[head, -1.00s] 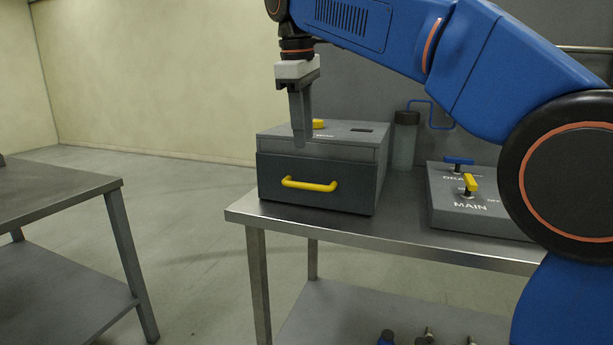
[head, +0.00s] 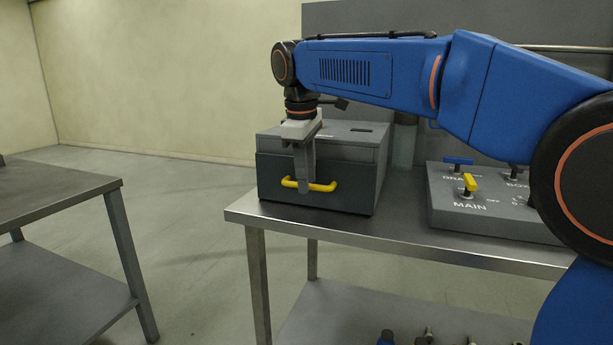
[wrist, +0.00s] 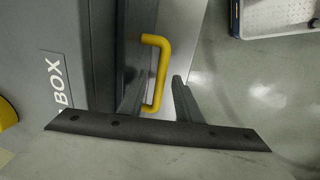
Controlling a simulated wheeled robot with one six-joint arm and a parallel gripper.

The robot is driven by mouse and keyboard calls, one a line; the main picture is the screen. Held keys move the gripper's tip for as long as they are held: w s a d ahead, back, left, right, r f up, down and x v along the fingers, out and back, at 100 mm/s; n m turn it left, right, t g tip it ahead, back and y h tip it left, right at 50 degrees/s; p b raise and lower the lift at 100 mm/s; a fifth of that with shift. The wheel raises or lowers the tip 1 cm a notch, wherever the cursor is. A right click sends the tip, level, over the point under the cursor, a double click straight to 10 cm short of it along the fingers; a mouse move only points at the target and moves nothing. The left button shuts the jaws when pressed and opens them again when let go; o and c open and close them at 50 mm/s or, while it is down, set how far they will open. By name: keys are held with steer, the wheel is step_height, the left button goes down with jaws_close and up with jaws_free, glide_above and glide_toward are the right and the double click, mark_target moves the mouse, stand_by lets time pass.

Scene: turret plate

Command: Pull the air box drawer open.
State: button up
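The air box (head: 345,140) is a grey box on a steel table, lettered "BOX" in the wrist view (wrist: 58,82). Its dark drawer front (head: 355,190) appears shut, flush with the box. The yellow bar handle (head: 325,187) is fixed to the drawer front and also shows in the wrist view (wrist: 162,60). My gripper (head: 305,189) points down at the front of the drawer, covering the middle of the handle. In the wrist view my gripper (wrist: 157,86) is open, with one finger on each side of the handle and gaps visible beside the bar.
A control panel (head: 480,200) with blue and yellow valve levers stands right of the box on the same table (head: 400,232). A bottle (head: 403,145) is partly hidden behind my arm. Another table (head: 60,195) stands at left, with open floor between.

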jaws_close()
steer(key=shift+s, duration=0.1)
steer(key=s+a, duration=0.3)
steer(key=s, duration=0.5)
steer(key=s+a, duration=0.3)
steer(key=s, duration=0.6)
steer(key=shift+a, duration=0.15)
jaws_free()
steer(key=s+a+r, duration=0.1)
steer(key=s+r, duration=0.2)
steer(key=r, duration=1.4)
